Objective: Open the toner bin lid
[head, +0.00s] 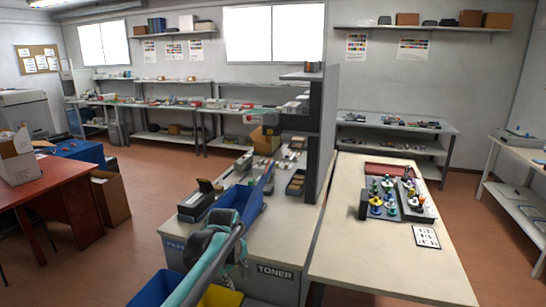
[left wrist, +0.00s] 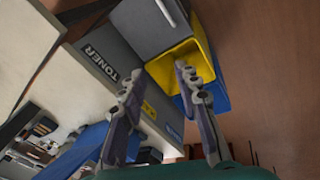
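A dark grey panel marked TONER (head: 275,271) is on the front of the near bench, and it also shows in the left wrist view (left wrist: 100,62). In that view a grey boxy surface with a bar handle (left wrist: 163,14) lies beside the panel; I cannot tell for sure that it is the bin lid. My left gripper (left wrist: 160,88) is empty, its two fingers apart, a gap away from the panel and handle. In the head view the teal left wrist hangs before the bench front, with its fingers (head: 243,268) mostly hidden. My right gripper is not in view.
An open yellow bin (left wrist: 186,52) adjoins the grey surface, with a blue bin (left wrist: 216,92) beyond it. A blue tray (head: 240,204) and a black box (head: 197,203) stand on the bench top. Open floor lies to the left.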

